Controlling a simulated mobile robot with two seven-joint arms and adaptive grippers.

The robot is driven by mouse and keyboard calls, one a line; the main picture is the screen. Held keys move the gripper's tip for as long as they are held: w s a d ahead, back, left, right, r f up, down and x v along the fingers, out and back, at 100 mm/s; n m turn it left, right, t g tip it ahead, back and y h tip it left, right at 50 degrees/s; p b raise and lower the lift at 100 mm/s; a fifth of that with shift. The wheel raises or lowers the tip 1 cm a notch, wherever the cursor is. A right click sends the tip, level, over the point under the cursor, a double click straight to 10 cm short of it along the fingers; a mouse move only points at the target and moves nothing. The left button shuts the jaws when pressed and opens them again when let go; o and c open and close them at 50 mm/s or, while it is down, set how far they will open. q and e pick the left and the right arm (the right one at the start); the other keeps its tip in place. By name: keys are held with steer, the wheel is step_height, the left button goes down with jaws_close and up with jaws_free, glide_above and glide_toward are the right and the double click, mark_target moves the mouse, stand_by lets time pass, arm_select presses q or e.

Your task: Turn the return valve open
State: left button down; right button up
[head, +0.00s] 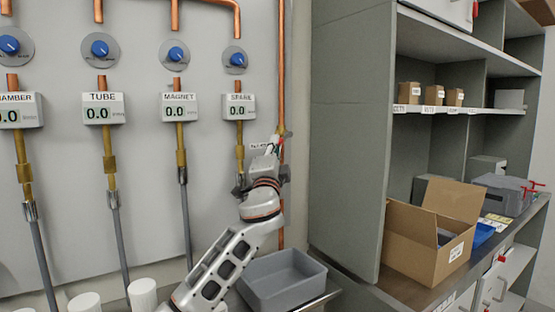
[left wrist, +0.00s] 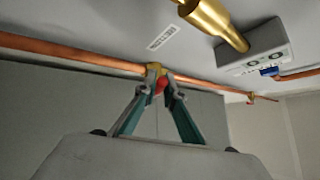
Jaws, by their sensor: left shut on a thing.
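The return valve shows in the left wrist view as a small brass body with a red handle (left wrist: 161,85) on a copper pipe (left wrist: 90,58). My left gripper (left wrist: 160,90) is shut on the red handle, its two fingers meeting around it. In the head view my left gripper (head: 274,150) is up at the vertical copper pipe (head: 281,90), right of the SPARE gauge. A bit of red shows at its tips; my gripper hides most of the valve there. My right gripper is in neither view.
Several gauges with blue knobs hang on the wall, including the SPARE gauge (head: 239,107) close left of my gripper. A grey bin (head: 282,280) stands below. A tall grey shelf unit (head: 345,150) holding a cardboard box (head: 415,245) bounds the right side.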

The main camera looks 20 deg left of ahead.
arm_select(q)
steer(key=n+b, duration=0.1)
steer(key=f+n+y+b, duration=0.1)
steer(key=b, duration=0.1)
steer(key=shift+w+d+f, duration=0.15)
steer(key=shift+w+f, duration=0.05)
steer(key=shift+w, duration=0.05)
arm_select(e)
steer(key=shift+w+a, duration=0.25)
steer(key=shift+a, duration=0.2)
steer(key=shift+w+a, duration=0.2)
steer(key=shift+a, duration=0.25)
arm_select(q)
steer(key=shift+r, duration=0.2)
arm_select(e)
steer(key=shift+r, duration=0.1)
arm_select(q)
steer(key=c, duration=2.1)
jaws_free()
steer(key=shift+s+r, duration=0.1)
steer(key=shift+t+y, duration=0.3)
steer(key=v, duration=1.2)
